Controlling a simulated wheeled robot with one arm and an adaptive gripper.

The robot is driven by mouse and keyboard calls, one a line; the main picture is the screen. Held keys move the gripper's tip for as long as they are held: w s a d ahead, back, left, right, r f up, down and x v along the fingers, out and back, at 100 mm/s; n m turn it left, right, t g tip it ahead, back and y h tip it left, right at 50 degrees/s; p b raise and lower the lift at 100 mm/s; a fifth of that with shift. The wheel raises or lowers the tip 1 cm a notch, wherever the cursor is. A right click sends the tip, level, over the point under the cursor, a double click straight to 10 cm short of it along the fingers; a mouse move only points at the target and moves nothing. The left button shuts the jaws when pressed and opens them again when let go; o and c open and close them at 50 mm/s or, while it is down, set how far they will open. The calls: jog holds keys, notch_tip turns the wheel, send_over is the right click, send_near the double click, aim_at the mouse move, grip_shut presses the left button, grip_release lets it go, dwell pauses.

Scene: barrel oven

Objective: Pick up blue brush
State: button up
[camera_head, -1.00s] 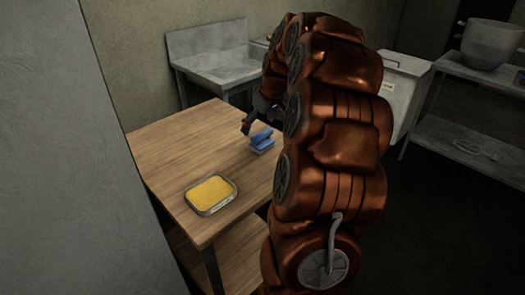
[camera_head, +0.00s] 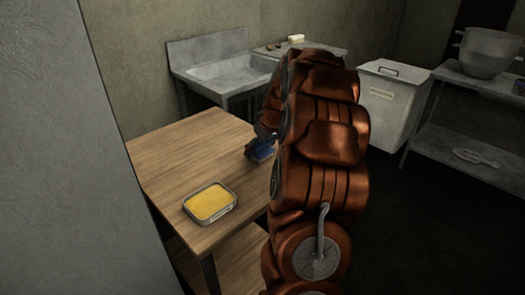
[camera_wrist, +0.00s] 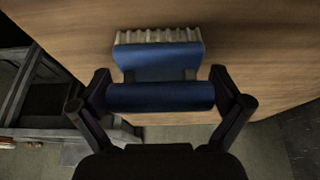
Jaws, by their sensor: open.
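The blue brush (camera_wrist: 158,65) lies on the wooden table near its edge, its pale bristles toward the top of the wrist view. In the head view the blue brush (camera_head: 262,152) is partly hidden by my gripper and arm. My gripper (camera_wrist: 160,85) is open, with one finger on each side of the brush's blue handle bar. Small gaps seem to show between the fingers and the handle ends; contact is hard to tell.
A metal tray (camera_head: 187,210) with yellow content sits at the table's (camera_head: 165,160) near end. Behind stand a metal sink (camera_head: 225,72) and a grey lidded bin (camera_head: 390,95). A shelf at right holds a large bowl (camera_head: 490,52). The table's left part is clear.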

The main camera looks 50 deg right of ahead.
jog(key=c, duration=1)
jog(key=shift+d+r, duration=0.1)
jog(key=shift+r, duration=1.8)
jog(key=shift+s+a+f, duration=0.1)
jog(key=shift+s+a, duration=0.35)
jog(key=shift+a, duration=0.4)
jog(key=s+a, duration=0.2)
jog(key=a, duration=0.2)
jog(key=s+a+r, duration=0.1)
jog(key=s+a, duration=0.1)
jog(key=a, duration=0.2)
jog(key=s+a, duration=0.3)
jog(key=a, duration=0.1)
jog(key=shift+a+r+b, duration=0.2)
jog(key=shift+b, duration=0.1)
